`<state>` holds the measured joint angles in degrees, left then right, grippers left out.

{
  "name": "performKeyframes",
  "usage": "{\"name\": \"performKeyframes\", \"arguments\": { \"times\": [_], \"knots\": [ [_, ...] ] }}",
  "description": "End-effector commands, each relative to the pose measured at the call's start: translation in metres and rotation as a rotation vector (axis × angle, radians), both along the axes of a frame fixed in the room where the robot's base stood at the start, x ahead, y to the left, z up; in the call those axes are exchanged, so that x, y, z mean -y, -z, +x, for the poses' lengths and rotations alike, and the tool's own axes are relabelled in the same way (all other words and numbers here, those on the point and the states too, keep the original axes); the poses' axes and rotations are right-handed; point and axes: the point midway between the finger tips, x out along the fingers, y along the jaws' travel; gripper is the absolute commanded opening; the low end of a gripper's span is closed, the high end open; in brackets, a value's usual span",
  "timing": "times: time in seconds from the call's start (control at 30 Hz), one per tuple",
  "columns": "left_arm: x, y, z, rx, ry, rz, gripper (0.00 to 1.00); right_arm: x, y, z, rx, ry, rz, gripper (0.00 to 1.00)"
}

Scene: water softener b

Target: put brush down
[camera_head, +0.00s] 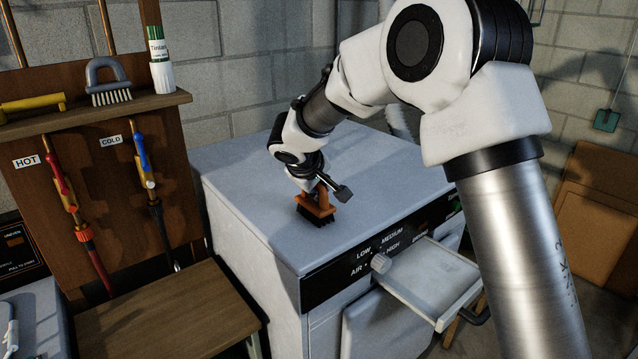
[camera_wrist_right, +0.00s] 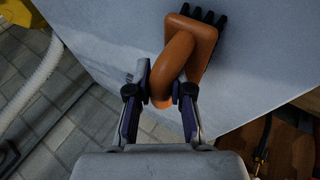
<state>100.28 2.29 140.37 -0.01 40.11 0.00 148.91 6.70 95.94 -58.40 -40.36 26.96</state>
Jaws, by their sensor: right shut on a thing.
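The brush (camera_head: 314,208) has an orange body with a loop handle and dark bristles. In the head view it is upright, bristles down, at the top of the grey cabinet (camera_head: 240,180), near its front left part. The bristles appear to touch the top, though exact contact is hard to tell. My right gripper (camera_head: 322,190) is shut on the brush's handle. In the right wrist view the brush (camera_wrist_right: 190,45) shows with its handle between the fingers of my right gripper (camera_wrist_right: 160,95). My left gripper is not in view.
An open drawer (camera_head: 425,275) sticks out from the cabinet front beside a knob (camera_head: 380,263). A wooden shelf (camera_head: 100,113) at left holds a grey-handled brush (camera_head: 108,82), a bottle (camera_head: 159,58) and a yellow tool (camera_head: 32,105). The cabinet top around the brush is clear.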

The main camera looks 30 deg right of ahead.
Motion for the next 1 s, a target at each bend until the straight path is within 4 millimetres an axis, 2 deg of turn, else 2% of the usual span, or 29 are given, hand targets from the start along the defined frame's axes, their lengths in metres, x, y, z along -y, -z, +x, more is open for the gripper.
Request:
{"name": "performKeyframes", "arguments": {
  "times": [0.27, 0.3, 0.33, 0.73, 0.87, 1.0],
  "knots": [
    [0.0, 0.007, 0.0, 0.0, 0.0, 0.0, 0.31, 0.0, 0.005, 0.0, 0.001, 0.0, -0.001, 0.0],
    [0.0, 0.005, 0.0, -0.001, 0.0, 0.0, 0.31, 0.0, 0.003, 0.0, 0.001, 0.0, -0.001, 0.34],
    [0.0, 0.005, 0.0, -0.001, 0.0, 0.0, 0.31, 0.0, 0.003, 0.0, 0.001, 0.0, -0.001, 0.45],
    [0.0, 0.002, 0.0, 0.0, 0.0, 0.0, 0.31, 0.0, 0.001, 0.0, -0.001, 0.0, 0.0, 0.45],
    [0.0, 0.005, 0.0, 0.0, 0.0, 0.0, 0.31, -0.006, -0.009, -0.004, 0.004, 0.0, -0.002, 0.45],
    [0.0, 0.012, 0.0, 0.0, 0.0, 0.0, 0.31, -0.023, -0.035, -0.017, 0.006, 0.0, -0.004, 0.45]
  ]
}}
